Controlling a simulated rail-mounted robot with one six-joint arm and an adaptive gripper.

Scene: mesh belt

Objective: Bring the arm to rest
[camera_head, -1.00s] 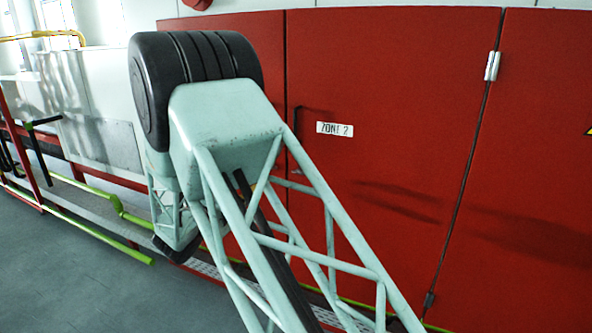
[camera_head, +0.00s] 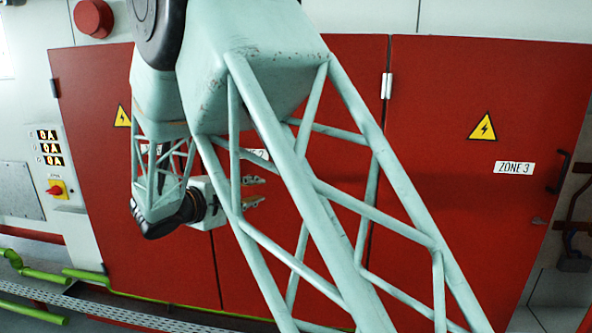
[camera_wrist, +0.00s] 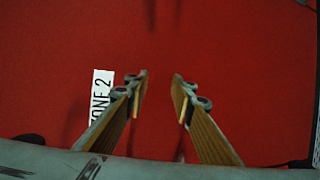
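My gripper (camera_wrist: 160,82) is open and empty in the wrist view, its two fingers apart with only a red cabinet door behind them. In the head view my gripper (camera_head: 254,191) shows small, partly behind the struts of my pale green lattice arm, with its fingers pointing right. My arm is folded, with the elbow at the top and the wrist hanging lower left of it. The red doors (camera_head: 481,240) stand behind the arm. A white ZONE 2 label (camera_wrist: 101,95) lies left of the fingers in the wrist view.
A ZONE 3 label (camera_head: 514,168) and a yellow warning triangle (camera_head: 482,126) are on the right door. A control panel (camera_head: 52,160) with a red knob is at the left. Green pipes (camera_head: 40,273) run low at left. A perforated metal strip (camera_head: 100,309) lies along the floor.

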